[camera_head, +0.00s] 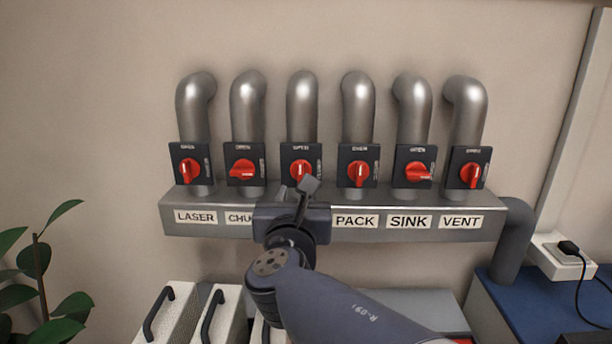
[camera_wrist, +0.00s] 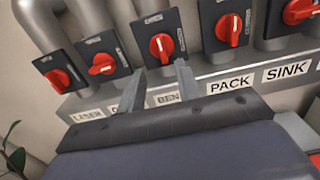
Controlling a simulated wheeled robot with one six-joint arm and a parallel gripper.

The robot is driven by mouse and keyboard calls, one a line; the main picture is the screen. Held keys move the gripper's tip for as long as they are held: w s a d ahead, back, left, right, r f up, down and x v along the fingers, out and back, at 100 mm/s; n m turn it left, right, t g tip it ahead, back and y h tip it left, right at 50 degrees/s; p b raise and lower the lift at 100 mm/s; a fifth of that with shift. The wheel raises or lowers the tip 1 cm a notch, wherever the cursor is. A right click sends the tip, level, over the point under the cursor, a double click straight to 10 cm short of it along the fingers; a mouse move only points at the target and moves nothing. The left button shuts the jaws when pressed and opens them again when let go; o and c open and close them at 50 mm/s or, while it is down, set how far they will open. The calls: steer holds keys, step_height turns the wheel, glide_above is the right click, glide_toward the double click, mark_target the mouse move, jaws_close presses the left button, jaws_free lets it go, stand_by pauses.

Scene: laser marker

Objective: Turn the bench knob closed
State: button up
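The bench knob (camera_head: 299,169) is a red rotary handle on a dark plate, third from the left in the row. Its handle looks roughly upright. In the wrist view, the bench knob (camera_wrist: 161,47) shows just beyond my fingertips, above a partly covered label (camera_wrist: 168,98) reading "BEN". My gripper (camera_head: 305,187) is in front of the manifold, just below the knob. In the wrist view, my gripper (camera_wrist: 162,72) has its two fingers spread apart with nothing between them. The fingers appear clear of the handle, though the exact depth is hard to judge.
The laser knob (camera_head: 190,173) and chuck knob (camera_head: 242,170) are to the left. The pack knob (camera_head: 359,173), sink knob (camera_head: 417,173) and vent knob (camera_head: 470,175) are to the right. A plant (camera_head: 38,265) stands at lower left. A power adapter (camera_head: 562,256) is at right.

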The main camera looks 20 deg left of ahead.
mark_target(300, 173)
steer(key=x, duration=0.9)
steer(key=shift+d, duration=0.1)
steer(key=shift+c, duration=0.2)
jaws_close()
